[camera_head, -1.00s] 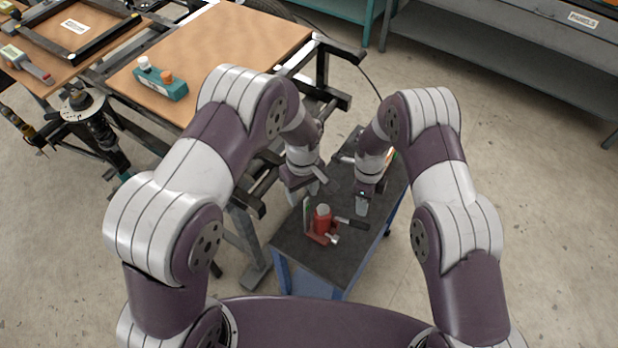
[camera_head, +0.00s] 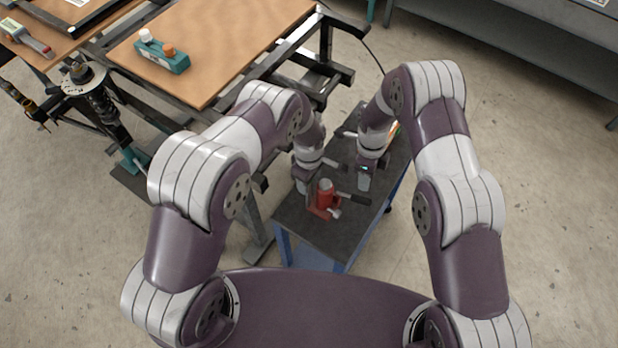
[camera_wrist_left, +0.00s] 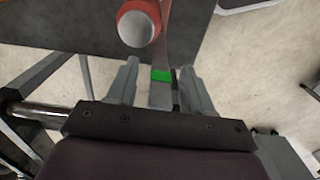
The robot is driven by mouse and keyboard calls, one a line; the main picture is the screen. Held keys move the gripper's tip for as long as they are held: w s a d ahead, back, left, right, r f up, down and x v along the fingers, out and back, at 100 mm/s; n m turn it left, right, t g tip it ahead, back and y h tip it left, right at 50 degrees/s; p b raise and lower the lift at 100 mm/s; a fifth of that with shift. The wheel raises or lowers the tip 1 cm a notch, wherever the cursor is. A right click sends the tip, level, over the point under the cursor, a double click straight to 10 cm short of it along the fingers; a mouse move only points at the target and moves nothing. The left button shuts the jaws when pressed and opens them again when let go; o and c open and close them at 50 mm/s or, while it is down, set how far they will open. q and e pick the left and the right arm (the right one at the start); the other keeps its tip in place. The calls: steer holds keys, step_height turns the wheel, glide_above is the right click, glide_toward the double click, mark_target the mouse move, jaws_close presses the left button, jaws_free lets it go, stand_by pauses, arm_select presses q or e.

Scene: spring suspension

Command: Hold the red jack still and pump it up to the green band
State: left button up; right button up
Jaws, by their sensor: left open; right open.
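The red jack (camera_head: 325,195) stands upright on the dark top of a small blue cart. Its black handle (camera_head: 354,198) sticks out to the right. In the left wrist view the jack's pale round top and red body (camera_wrist_left: 139,24) are at the upper middle, with a gauge strip bearing the green band (camera_wrist_left: 161,76) beside it. My left gripper (camera_head: 303,186) is open at the jack's left side; in its wrist view the fingers (camera_wrist_left: 160,85) stand either side of the strip. My right gripper (camera_head: 364,182) is open, pointing down above the handle's outer end. Contact cannot be told.
The cart top (camera_head: 330,237) is bare at its near end. A strut with a spring (camera_head: 103,105) stands farther left. A grey shelf (camera_head: 500,40) is at the back right.

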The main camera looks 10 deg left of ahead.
arm_select(q)
jaws_close()
stand_by(2.4)
arm_select(e)
jaws_close()
steer(key=s+d+f+n+t+y, duration=0.1)
steer(key=s+d+f+t+y, duration=0.1)
steer(key=d+y, duration=0.3)
steer(key=shift+d+f+y, duration=0.15)
steer(key=shift+d+y, duration=0.15)
steer(key=shift+y, duration=0.2)
